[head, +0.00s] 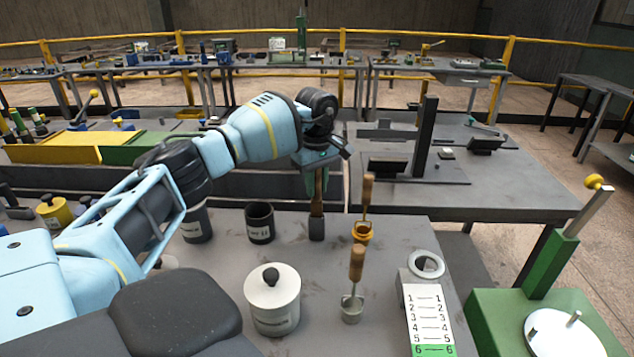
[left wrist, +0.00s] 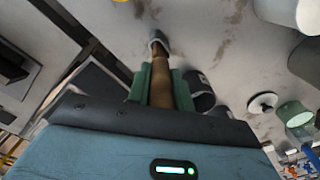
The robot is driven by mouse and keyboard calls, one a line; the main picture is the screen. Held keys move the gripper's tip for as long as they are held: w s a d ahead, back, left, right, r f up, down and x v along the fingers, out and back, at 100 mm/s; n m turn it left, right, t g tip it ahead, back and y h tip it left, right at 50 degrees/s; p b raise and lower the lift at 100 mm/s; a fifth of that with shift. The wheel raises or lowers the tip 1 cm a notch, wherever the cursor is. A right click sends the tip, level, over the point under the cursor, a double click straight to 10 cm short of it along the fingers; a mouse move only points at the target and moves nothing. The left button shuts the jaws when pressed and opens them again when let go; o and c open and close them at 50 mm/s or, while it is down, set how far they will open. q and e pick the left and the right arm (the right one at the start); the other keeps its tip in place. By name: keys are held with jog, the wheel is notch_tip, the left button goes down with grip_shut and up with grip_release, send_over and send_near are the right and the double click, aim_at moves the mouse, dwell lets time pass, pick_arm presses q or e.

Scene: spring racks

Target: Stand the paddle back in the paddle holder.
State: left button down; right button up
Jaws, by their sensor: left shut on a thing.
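My left gripper (head: 320,178) is shut on the paddle (head: 317,202), gripping its brown wooden handle between green fingers. The paddle is about upright, with its dark grey lower end (head: 317,228) down over the table; I cannot tell whether it touches the top. In the left wrist view, the paddle (left wrist: 160,82) runs out from between the fingers of the gripper (left wrist: 160,88) to a grey end. An open black cup (head: 259,222), with a label too small to read, stands just left of the paddle, apart from it. It may be the paddle holder. My right gripper is out of view.
A dark cylinder (head: 197,224) stands left of the black cup. A white lidded jar (head: 273,304) is in front. Two wooden-handled tools stand in a brass-coloured cup (head: 362,232) and a grey cup (head: 351,309) at the right. A numbered card (head: 428,318) lies near the table's right edge.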

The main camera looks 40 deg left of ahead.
pick_arm(q)
jog(key=shift+f, duration=0.3)
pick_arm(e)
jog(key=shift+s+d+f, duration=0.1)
pick_arm(q)
jog(key=c, duration=1.2)
grip_release()
jog(key=o, duration=0.5)
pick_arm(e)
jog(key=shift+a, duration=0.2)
pick_arm(q)
jog(key=shift+r, duration=0.1)
jog(key=shift+r+p, duration=0.35)
jog(key=shift+r, duration=1.1)
jog(key=shift+r+p, duration=0.4)
jog(key=shift+r, duration=1.6)
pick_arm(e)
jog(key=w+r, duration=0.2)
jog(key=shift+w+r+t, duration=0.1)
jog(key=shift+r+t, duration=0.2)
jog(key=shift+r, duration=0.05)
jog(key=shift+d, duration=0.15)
